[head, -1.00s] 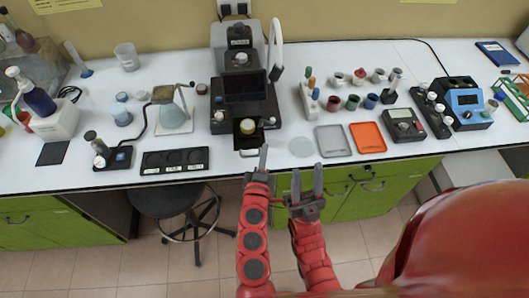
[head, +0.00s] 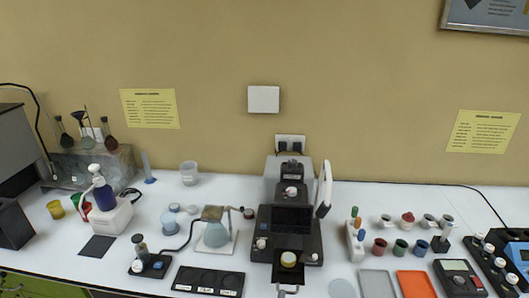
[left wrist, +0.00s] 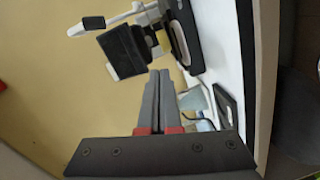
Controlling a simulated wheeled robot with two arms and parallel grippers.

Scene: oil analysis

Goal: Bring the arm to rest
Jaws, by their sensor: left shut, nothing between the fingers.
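My left gripper (left wrist: 158,78) shows in the left wrist view, its two grey fingers side by side, shut and empty. It points toward the black analyser with a dark screen (left wrist: 122,50), which appears turned sideways there, and is apart from it as far as I can tell. My left arm is not clearly visible in the head view. My right gripper is in neither current view.
Small coloured jars stand behind the trays.

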